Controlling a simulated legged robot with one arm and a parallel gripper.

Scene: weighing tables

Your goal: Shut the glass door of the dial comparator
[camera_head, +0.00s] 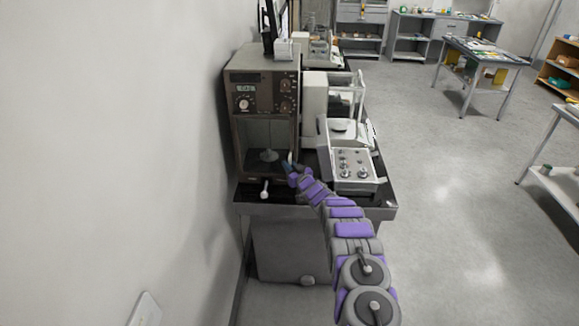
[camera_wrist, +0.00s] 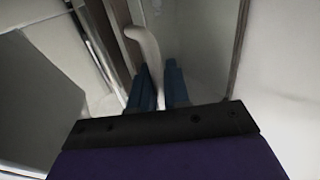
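The dial comparator is the dark brown cabinet (camera_head: 262,100) at the left of the dark table, with a dial panel above a glazed chamber. A small pan shows inside the chamber. My gripper (camera_head: 291,168) is at the chamber's lower right edge. A pale curved handle (camera_head: 290,157) stands right by its fingertips. In the wrist view the curved handle (camera_wrist: 146,47) runs down between the blue fingers of my gripper (camera_wrist: 162,85). The fingers are close on either side of it and seem to hold it. How far the glass door stands from its frame is unclear.
A white balance (camera_head: 350,160) with knobs stands just right of the cabinet on the dark table (camera_head: 385,212). A white wall is close on the left. A pale knob (camera_head: 264,190) sticks out at the table's front left. The floor (camera_head: 450,210) to the right is clear.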

